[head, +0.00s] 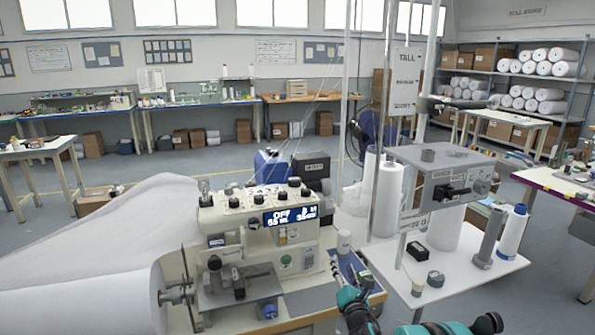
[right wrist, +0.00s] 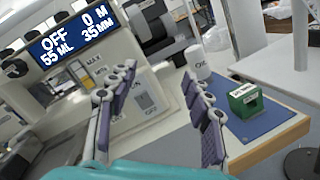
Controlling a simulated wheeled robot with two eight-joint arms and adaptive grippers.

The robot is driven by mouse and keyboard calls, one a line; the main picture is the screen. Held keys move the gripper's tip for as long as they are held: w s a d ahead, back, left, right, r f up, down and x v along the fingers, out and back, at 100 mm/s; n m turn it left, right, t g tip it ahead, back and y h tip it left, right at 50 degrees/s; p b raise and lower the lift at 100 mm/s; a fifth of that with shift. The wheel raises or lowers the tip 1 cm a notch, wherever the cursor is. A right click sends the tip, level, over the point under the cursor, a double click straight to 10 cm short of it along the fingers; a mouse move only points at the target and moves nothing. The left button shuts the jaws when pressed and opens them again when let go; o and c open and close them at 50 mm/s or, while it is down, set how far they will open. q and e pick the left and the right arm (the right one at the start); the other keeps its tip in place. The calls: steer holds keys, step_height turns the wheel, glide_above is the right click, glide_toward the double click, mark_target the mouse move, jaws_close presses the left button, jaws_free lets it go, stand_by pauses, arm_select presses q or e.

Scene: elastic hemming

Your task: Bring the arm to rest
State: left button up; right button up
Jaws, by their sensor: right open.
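My right gripper (head: 338,263) is at the bottom centre of the head view, in front of the right end of the cream sewing machine (head: 225,237). In the right wrist view its two purple-padded fingers (right wrist: 158,85) stand well apart, with nothing held between them. The machine's blue display (head: 291,216) reads OFF, and it shows large in the right wrist view (right wrist: 75,35). My left gripper is not in view.
A blue mat (right wrist: 262,122) bears a green box (right wrist: 245,99), right of the fingers. A white cylinder (right wrist: 197,63) stands behind them. White fabric (head: 110,240) spreads left of the machine. A white stand (head: 465,266) with spools is on the right.

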steer(key=s+d+r+m+g+h, duration=0.2)
steer(key=s+d+r+m+g, duration=0.1)
steer(key=s+m, duration=0.5)
steer(key=s+d+r+m+g+h, duration=0.1)
steer(key=s+d+r+m+g, duration=0.25)
steer(key=s+m, duration=0.45)
steer(key=s+a+f+m+g, duration=0.1)
steer(key=s+m, duration=0.3)
steer(key=s, duration=0.4)
steer(key=s+a+f+m+g+y, duration=0.1)
steer(key=s+f+m, duration=0.3)
steer(key=s, duration=0.5)
steer(key=s+a+f+m+g, duration=0.1)
steer(key=s+f+m+g, duration=0.1)
steer(key=s+m, duration=0.3)
steer(key=s+g, duration=0.1)
steer(key=s, duration=0.3)
steer(key=shift+a+f, duration=0.25)
steer(key=shift+a, duration=0.05)
